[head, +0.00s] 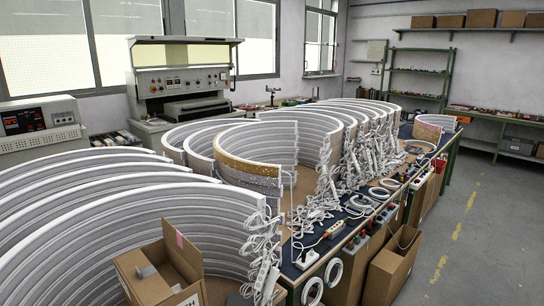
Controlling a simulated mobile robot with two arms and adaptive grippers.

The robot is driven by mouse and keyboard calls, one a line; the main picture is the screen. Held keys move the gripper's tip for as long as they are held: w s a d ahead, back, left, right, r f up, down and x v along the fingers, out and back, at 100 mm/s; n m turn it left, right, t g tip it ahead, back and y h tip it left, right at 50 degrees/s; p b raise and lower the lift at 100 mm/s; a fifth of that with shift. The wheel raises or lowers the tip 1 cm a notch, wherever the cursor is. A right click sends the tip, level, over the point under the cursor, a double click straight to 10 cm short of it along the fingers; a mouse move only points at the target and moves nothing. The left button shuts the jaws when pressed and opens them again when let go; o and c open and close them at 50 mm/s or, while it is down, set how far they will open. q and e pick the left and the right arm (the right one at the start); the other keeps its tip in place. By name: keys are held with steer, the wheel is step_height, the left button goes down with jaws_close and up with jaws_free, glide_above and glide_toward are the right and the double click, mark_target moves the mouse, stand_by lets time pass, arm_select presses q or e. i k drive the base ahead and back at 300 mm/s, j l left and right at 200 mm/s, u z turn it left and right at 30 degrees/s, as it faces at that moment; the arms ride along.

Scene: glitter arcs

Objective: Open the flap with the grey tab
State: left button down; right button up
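A brown cardboard box (133,289) stands at the bottom, left of the middle, cut off by the lower picture edge. One flap (184,262) on its far right side stands up and carries a pink tab (180,240). A small grey patch (147,272), which looks like the grey tab, shows near the box's top on the left. I cannot tell clearly how the flap under it lies. A white label (190,300) is partly visible at the lower edge. Neither of my grippers is in view.
White arcs (130,205) crowd the bench behind and left of the box; one has a gold glitter band (250,168). White cables (262,260) hang right of the box. Another open cardboard box (392,265) stands at the bench's right side. The grey floor (490,240) at right is clear.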

mark_target(147, 287)
steer(key=u, duration=0.7)
steer(key=i+l+u, duration=0.1)
steer(key=l+u, duration=0.25)
steer(key=i+l+u, duration=0.1)
steer(key=l+u, duration=0.75)
steer(key=l, duration=0.6)
steer(key=k+l+u, duration=0.1)
steer(key=l, duration=0.55)
steer(key=k, duration=0.55)
